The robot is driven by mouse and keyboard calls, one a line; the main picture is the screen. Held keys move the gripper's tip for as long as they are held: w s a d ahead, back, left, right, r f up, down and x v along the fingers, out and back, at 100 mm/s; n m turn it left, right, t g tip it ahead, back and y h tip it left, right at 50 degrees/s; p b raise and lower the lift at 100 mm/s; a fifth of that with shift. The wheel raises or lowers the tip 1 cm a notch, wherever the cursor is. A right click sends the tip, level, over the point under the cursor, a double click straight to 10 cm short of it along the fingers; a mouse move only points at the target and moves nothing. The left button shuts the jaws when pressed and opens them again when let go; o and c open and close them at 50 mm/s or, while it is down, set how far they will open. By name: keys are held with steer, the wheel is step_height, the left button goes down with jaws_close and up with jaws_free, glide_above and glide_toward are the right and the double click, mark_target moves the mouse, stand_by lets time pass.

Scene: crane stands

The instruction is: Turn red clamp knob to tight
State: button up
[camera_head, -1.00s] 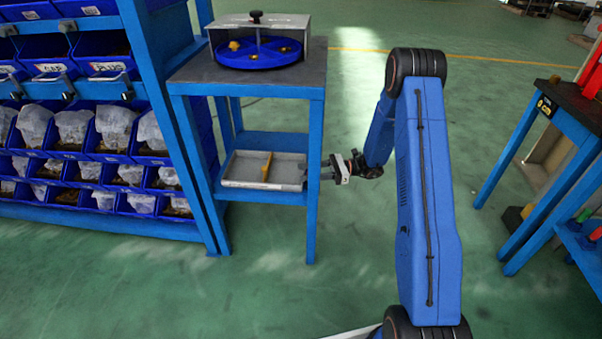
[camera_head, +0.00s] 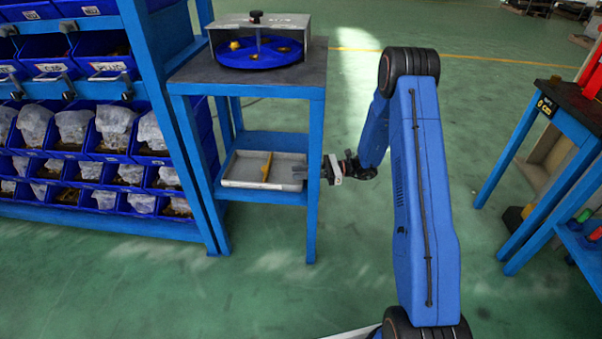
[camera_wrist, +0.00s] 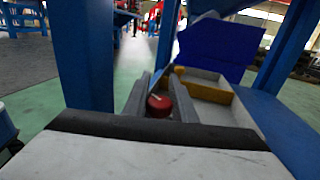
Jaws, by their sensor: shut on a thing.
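The red clamp knob (camera_wrist: 158,104) shows in the wrist view, with a pale mark on its top. It sits between the two grey fingers of my gripper (camera_wrist: 160,98), which is shut on it. In the head view my gripper (camera_head: 318,172) reaches in from the right at lower-shelf height, beside the front right leg of the blue stand. The leg partly hides the fingers there, and I cannot make out the knob in that view. A grey tray (camera_head: 240,183) with a yellow divider (camera_head: 267,167) lies on the lower shelf, left of my gripper.
The blue stand (camera_head: 312,215) carries a blue disc (camera_head: 235,60) under a grey bridge (camera_head: 290,24) on top. A rack of blue bins (camera_head: 100,205) stands left. Another blue table (camera_head: 525,130) stands at the right.

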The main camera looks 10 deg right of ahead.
steer(key=m+t, duration=0.1)
steer(key=t, duration=0.1)
steer(key=w+m+t+h, duration=0.1)
steer(key=m+t, duration=0.1)
steer(key=shift+d+t, duration=0.15)
steer(key=shift+t, duration=0.25)
steer(key=shift+w+d+m+t+h, duration=0.1)
steer(key=shift+w+m+t+h, duration=0.1)
steer(key=shift+m+t+h, duration=0.55)
steer(key=shift+w+d+m+t+h, duration=0.2)
steer(key=shift+m+t, duration=0.35)
steer(key=shift+t, duration=0.4)
steer(key=shift+a, duration=0.1)
steer(key=o, duration=1)
steer(key=shift+o, duration=0.2)
steer(key=v, duration=1.7)
steer(key=shift+s, duration=0.2)
